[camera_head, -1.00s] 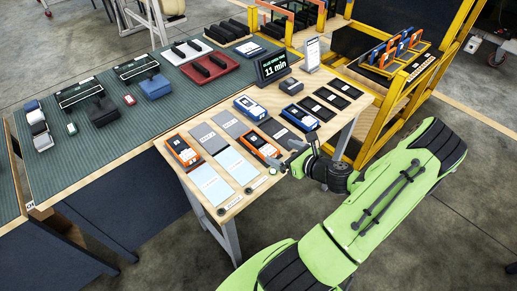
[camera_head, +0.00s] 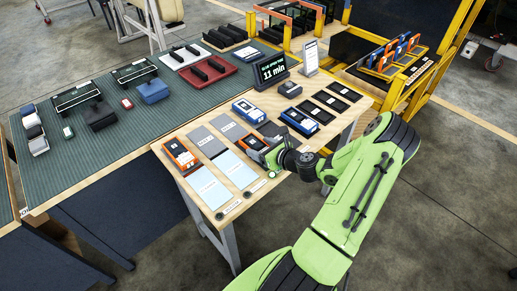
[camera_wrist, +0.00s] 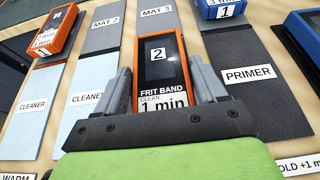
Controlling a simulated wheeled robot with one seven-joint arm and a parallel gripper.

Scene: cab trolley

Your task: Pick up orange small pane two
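The orange small pane two (camera_wrist: 163,78) is an orange-framed block with a dark face, marked 2, with a label reading FRIT BAND, CLEAN, 1 min. It lies on the wooden table, also seen in the head view (camera_head: 252,142), partly hidden by my gripper there. My gripper (camera_wrist: 160,72) is low over it, with one finger on each side of the pane. A narrow gap shows at the left finger; the right finger is close to the pane's edge, and I cannot tell whether it touches. The near end of the pane is hidden behind the gripper's palm.
Another orange pane (camera_head: 181,155) lies at the left of the table. Blue panes (camera_head: 249,109) and (camera_head: 299,121) lie behind and to the right. Grey mats (camera_head: 203,138) and light blue cleaner pads (camera_head: 208,187) lie flat nearby. A timer screen (camera_head: 270,70) stands at the back.

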